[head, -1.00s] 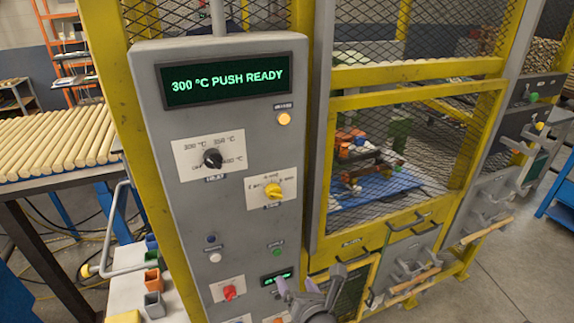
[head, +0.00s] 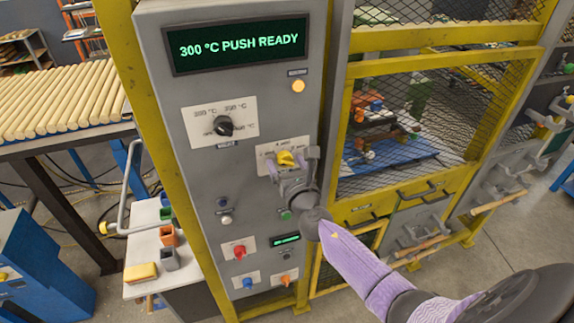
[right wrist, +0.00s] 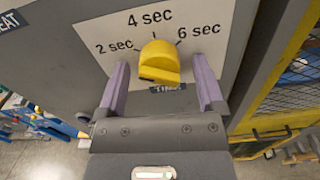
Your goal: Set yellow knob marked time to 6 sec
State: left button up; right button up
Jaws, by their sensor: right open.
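The yellow knob marked TIME (right wrist: 159,60) sits on a white plate (right wrist: 215,18) printed 2 sec, 4 sec and 6 sec. It seems to point up at about 4 sec, though its exact mark is hard to see. In the head view the yellow knob (head: 287,158) is partly hidden by my right gripper (head: 288,171). In the right wrist view my right gripper (right wrist: 161,76) is open, with one purple finger on each side of the knob and a gap on both sides. My left gripper is not in view.
Below are a red knob (head: 239,252) and several small buttons. A yellow mesh cage (head: 440,70) stands to the right.

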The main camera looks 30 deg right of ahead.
grip_shut()
jog(key=shift+m, duration=0.3)
jog(key=m+b, duration=0.1)
jog(key=m, duration=0.3)
jog(key=shift+a+m, duration=0.1)
jog(key=shift+m, duration=0.3)
jog(key=m+b, duration=0.1)
jog(key=m, duration=0.9)
jog(key=shift+a+r+b, duration=0.1)
jog(key=shift+r+b, duration=0.05)
jog(key=shift+b, duration=0.15)
jog(key=m, duration=0.2)
jog(key=shift+m, duration=0.4)
jog(key=m+p, duration=0.1)
jog(key=m, duration=0.4)
jog(key=shift+r+m, duration=0.15)
jog(key=shift+m, duration=0.15)
